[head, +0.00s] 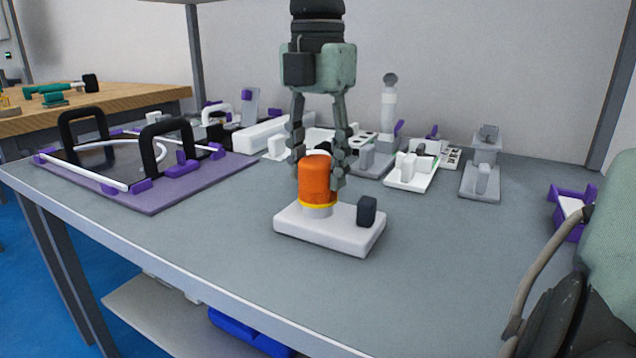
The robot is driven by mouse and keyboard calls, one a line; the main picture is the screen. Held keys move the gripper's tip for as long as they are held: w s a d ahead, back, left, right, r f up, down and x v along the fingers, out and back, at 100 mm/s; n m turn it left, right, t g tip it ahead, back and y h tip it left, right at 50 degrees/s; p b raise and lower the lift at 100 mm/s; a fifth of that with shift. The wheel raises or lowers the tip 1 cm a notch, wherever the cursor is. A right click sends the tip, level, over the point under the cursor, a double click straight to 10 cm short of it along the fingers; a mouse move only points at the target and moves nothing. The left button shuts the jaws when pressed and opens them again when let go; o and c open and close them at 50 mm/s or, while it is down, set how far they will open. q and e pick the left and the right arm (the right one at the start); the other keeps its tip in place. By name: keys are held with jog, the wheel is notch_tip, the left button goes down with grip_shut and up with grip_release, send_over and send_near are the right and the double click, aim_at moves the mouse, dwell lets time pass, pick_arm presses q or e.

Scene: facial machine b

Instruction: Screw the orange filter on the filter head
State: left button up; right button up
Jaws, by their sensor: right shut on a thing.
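The orange filter (318,184) stands upright, with a yellow ring at its lower edge. It sits over a short light-grey filter head (317,212) on a white base (345,238) on the table. I cannot tell from here how far it is threaded on. My right gripper (318,165) points straight down from above, with its fingers on either side of the filter's top. It is shut on the orange filter. My left gripper is not in view.
A small black block (367,211) stands on the same base, right of the filter. A purple board (155,205) with black handles lies left. Several white and grey fixtures (412,172) stand behind. A purple holder (571,215) is at the right edge. The front table surface is clear.

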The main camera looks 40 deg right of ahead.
jog(key=shift+m, duration=0.5)
jog(key=m, duration=0.3)
jog(key=shift+f+b, duration=0.15)
jog(key=shift+b, duration=0.2)
jog(key=shift+m, duration=1.5)
jog(key=m, duration=0.2)
jog(key=shift+m+b, duration=0.4)
jog(key=m, duration=0.3)
